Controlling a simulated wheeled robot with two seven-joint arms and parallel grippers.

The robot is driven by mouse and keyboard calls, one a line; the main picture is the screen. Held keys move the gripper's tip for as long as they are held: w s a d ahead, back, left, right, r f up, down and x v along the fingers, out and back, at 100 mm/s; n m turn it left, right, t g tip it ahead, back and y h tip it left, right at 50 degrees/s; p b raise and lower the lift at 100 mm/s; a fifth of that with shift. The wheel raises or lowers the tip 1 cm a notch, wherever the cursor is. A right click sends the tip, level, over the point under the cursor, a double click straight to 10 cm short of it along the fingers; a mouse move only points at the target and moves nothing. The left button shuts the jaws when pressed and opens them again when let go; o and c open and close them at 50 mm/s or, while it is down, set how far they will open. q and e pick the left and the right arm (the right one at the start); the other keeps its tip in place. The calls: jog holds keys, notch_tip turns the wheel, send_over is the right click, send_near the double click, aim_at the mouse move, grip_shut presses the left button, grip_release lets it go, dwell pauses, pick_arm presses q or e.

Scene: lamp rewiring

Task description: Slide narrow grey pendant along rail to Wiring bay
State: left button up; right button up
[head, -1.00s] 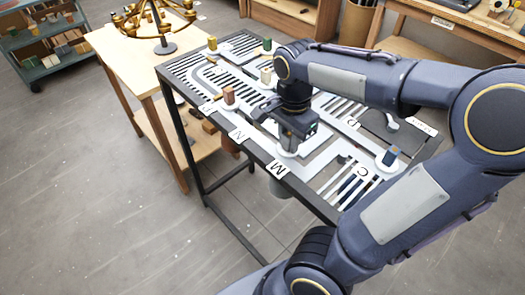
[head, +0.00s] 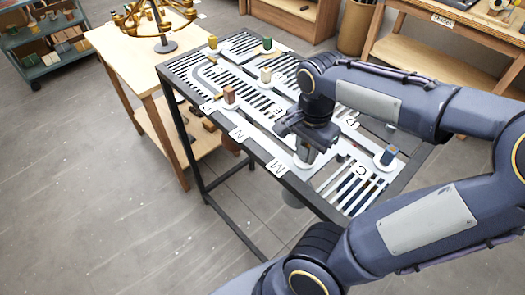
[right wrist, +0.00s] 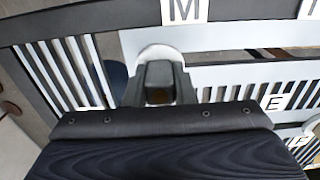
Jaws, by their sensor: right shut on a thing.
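The narrow grey pendant (head: 292,199) hangs under the near edge of the slotted rail table, mostly hidden by the frame. Its white round top (head: 304,161) sits in the pale track, just right of the M label. My right gripper (head: 308,146) is over this top and shut on its handle. In the right wrist view, the dark handle (right wrist: 158,82) stands between the fingers (right wrist: 158,92), in front of the white disc (right wrist: 160,52). My left gripper is not in view. I cannot tell which part of the table is the Wiring bay.
A brown block (head: 229,95), a cream block (head: 266,75), a green block (head: 267,44) and a yellow block (head: 212,42) stand on other track parts.

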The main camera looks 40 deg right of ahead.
jog(key=shift+w+d+b, duration=0.2)
jog(key=shift+d+b, duration=0.1)
jog(key=shift+d, duration=1.95)
jog(key=shift+w+d+b, duration=0.2)
jog(key=shift+d+b, duration=0.05)
jog(key=shift+d, duration=2.05)
jog(key=shift+w+d+b, duration=0.2)
jog(key=shift+d+b, duration=0.1)
jog(key=shift+d, duration=1.95)
jog(key=w+a+p, duration=0.1)
jog(key=w+p, duration=0.2)
jog(key=w, duration=1.1)
jog(key=shift+a, duration=0.15)
jog(key=w+d+p, duration=0.1)
jog(key=d+p, duration=0.5)
jog(key=d, duration=0.8)
